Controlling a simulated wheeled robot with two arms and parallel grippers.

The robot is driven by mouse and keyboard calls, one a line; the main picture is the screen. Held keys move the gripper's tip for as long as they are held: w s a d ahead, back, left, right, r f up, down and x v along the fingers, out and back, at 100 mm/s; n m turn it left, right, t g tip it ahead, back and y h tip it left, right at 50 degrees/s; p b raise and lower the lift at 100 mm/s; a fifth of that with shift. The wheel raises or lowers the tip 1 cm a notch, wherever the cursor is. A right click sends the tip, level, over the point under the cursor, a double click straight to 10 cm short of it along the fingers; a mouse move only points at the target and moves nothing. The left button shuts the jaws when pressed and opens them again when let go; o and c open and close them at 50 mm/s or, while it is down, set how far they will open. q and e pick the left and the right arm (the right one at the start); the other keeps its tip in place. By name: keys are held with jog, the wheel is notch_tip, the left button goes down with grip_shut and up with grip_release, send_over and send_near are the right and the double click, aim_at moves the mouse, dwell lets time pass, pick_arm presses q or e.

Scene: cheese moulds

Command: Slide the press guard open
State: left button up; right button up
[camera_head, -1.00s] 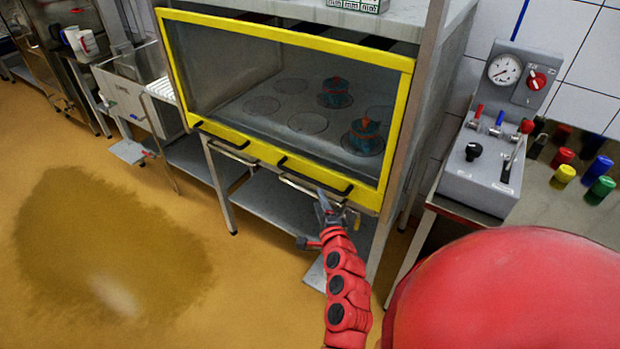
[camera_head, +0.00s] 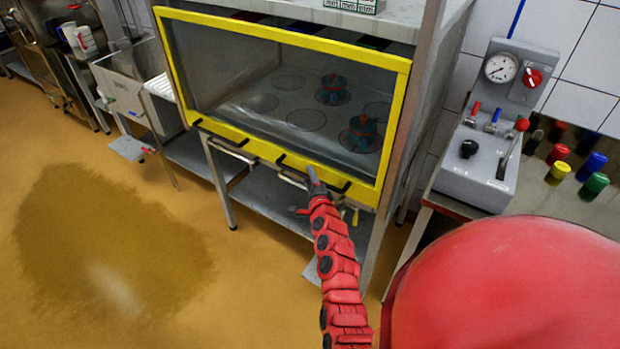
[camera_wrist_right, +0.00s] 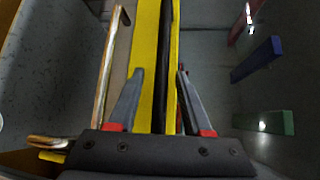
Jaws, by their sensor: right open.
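The press guard (camera_head: 300,158) is a clear pane in a yellow frame, across the front of the press. Two black bar handles sit on its lower rail: a left handle (camera_head: 222,141) and a right handle (camera_head: 284,161). My right gripper (camera_head: 311,171) is at the right handle and hides part of it. In the right wrist view my gripper (camera_wrist_right: 157,76) is open, with the black handle (camera_wrist_right: 168,40) and the yellow rail (camera_wrist_right: 147,40) between its fingers. Contact cannot be told. Behind the pane are two teal and orange items (camera_head: 363,133). My left gripper is not in view.
Metal rod handles (camera_wrist_right: 107,75) run beside the yellow rail, below the guard. A grey control box (camera_head: 480,165) with a gauge (camera_head: 501,68) stands right of the press. A lower shelf (camera_head: 265,200) is under it. The floor at left is clear.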

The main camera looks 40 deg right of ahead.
grip_shut()
dwell(1.4)
